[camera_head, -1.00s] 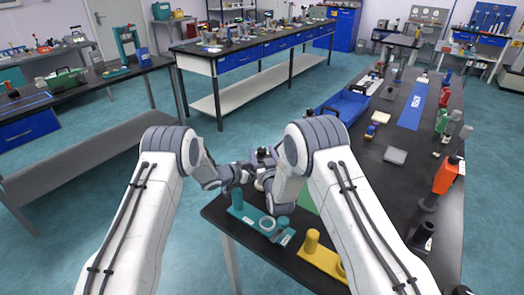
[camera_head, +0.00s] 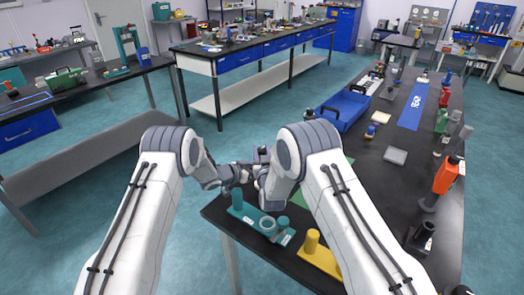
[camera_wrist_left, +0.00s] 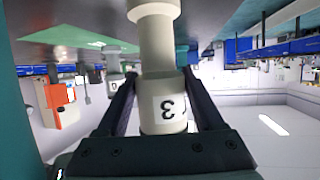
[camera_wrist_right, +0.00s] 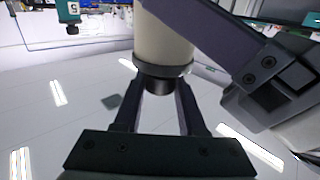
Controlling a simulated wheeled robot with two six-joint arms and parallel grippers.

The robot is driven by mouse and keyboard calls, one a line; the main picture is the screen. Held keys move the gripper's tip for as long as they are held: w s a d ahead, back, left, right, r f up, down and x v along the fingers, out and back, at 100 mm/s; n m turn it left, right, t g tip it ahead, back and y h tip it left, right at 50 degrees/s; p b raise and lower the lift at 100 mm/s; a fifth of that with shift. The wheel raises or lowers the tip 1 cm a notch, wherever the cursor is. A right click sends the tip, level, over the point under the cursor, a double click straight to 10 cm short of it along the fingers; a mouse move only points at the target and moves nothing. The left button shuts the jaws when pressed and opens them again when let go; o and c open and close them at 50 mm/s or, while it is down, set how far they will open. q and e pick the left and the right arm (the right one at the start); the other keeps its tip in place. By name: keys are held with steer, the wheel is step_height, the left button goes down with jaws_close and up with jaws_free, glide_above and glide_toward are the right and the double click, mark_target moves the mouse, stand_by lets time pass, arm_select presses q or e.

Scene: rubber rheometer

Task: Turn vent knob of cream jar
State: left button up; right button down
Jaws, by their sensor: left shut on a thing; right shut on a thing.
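The cream jar (camera_wrist_left: 158,45) is in my left gripper (camera_wrist_left: 163,95), whose two fingers close on its body beside a label that reads 3, upside down in the left wrist view. In the right wrist view, the jar (camera_wrist_right: 163,40) has a dark vent knob (camera_wrist_right: 158,86) at its near end. My right gripper (camera_wrist_right: 158,92) has its fingers at both sides of this knob, shut on it. A finger of my left gripper (camera_wrist_right: 215,35) crosses the jar there. In the head view both grippers meet above the near table edge, and the jar is mostly hidden by them.
Below the grippers, a teal holder (camera_head: 246,213) with posts and a ring and a yellow holder (camera_head: 318,257) stand near the table's edge. The table's middle is fairly clear.

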steer(key=shift+m+h, duration=0.3)
steer(key=shift+h, duration=0.2)
steer(key=shift+c, duration=2.3)
jaws_free()
steer(key=s+d, duration=0.1)
steer(key=s, duration=1.1)
arm_select(q)
steer(key=o, duration=1.5)
steer(key=shift+o, duration=0.2)
